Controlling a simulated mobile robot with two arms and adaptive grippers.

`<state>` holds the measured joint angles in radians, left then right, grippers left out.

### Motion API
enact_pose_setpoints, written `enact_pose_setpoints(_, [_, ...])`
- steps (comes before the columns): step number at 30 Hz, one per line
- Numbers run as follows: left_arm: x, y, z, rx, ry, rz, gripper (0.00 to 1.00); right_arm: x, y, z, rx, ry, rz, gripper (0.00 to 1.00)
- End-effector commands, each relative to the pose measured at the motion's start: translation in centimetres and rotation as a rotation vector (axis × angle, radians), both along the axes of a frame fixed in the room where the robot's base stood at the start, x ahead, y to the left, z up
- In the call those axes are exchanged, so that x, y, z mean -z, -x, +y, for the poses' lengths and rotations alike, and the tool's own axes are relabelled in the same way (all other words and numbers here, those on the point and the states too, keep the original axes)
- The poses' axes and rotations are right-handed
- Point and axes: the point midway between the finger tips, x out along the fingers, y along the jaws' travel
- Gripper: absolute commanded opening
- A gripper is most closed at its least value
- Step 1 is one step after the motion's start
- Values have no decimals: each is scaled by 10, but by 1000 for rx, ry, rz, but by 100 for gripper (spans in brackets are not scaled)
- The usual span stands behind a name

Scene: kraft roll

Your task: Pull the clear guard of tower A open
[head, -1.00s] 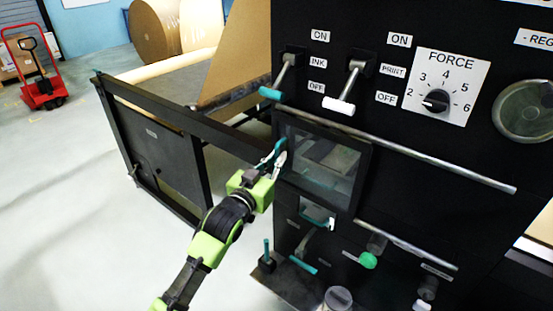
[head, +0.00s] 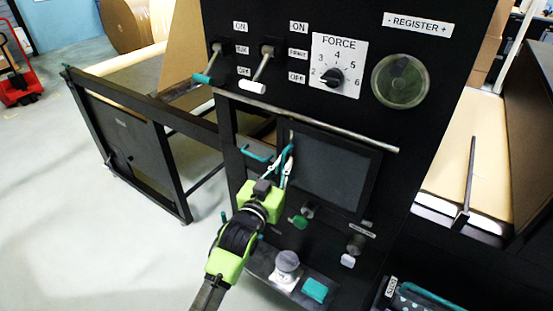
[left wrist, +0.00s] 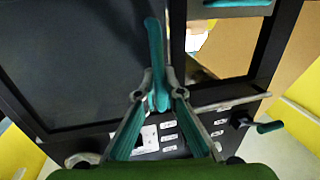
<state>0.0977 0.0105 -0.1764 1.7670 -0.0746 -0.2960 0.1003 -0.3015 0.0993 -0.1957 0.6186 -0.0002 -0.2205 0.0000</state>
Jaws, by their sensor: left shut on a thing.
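The clear guard (head: 335,172) of the black tower (head: 345,110) is a dark see-through panel in a black frame. It stands to the right of an opening (head: 257,135) in the tower's face, which is uncovered. My left gripper (head: 286,165) is shut on the teal guard handle at the guard's left edge. The left wrist view shows the upright teal handle (left wrist: 155,55) between the fingertips (left wrist: 157,98). There the guard (left wrist: 75,60) fills the left and the opening (left wrist: 220,48) shows tan sheet at right. No tower letter is readable. My right gripper is not in view.
Teal-tipped (head: 203,79) and white-tipped (head: 253,87) levers stick out above the opening, with a long metal bar (head: 320,128) below them. A green knob (head: 298,222) and a grey knob (head: 287,260) are below the guard. A teal bar (head: 256,153) shows at the opening.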

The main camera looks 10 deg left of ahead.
Motion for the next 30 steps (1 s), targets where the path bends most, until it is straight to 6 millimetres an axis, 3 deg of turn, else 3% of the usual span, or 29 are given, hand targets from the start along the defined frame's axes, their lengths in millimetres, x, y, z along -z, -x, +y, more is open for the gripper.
enact_pose_setpoints(10, [-2,6,-17,0,0,-4,0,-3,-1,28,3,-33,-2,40])
enact_pose_setpoints(18, [-2,6,-17,0,0,-5,0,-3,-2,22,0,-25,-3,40])
enact_pose_setpoints(21, [-2,6,-17,0,0,-5,25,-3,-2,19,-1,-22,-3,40])
enact_pose_setpoints(30, [-2,6,-16,-1,0,-4,25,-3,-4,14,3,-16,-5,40])
